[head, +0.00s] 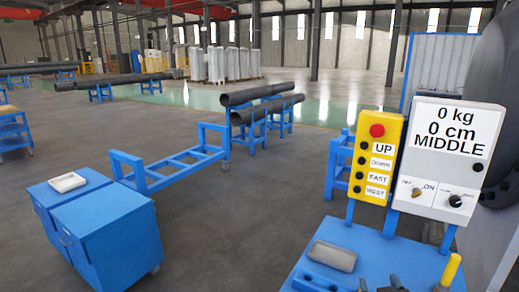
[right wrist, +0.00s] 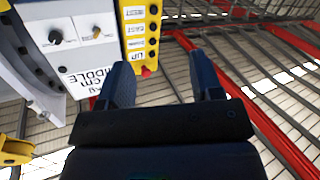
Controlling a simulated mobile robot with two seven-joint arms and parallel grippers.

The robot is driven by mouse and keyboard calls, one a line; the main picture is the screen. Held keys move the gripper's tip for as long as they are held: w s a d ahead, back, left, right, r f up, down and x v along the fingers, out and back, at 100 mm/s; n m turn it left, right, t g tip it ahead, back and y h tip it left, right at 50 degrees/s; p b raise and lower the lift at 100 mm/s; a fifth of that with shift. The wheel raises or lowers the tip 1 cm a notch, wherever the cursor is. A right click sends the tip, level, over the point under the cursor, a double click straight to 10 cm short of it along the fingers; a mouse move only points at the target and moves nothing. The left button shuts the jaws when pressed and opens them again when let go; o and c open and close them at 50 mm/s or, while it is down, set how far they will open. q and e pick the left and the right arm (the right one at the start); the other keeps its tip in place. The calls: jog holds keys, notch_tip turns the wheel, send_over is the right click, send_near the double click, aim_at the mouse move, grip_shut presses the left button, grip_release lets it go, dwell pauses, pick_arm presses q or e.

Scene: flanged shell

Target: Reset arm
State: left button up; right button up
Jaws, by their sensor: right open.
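My right gripper (right wrist: 160,60) shows in the right wrist view. Its two dark blue fingers stand apart with nothing between them, so it is open and empty. In that view, which appears upside down, the yellow button panel (right wrist: 140,35) and the white control box (right wrist: 85,35) lie beyond the fingers, toward the upper left. The fingers look apart from both. In the head view, blue and dark parts at the bottom edge are cut off, and I cannot tell whether they belong to my gripper. My left gripper is not in view.
Blue cabinets (head: 105,235) stand left. Dark pipes (head: 262,93) rest on blue stands. Open floor (head: 235,215) lies between.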

jog(key=s+d+f+g+y, duration=0.1)
jog(key=s+f+g, duration=0.4)
jog(key=s+f, duration=1.5)
jog(key=shift+d+f+y, duration=0.15)
jog(key=shift+f+y, duration=0.35)
jog(key=shift+y, duration=0.2)
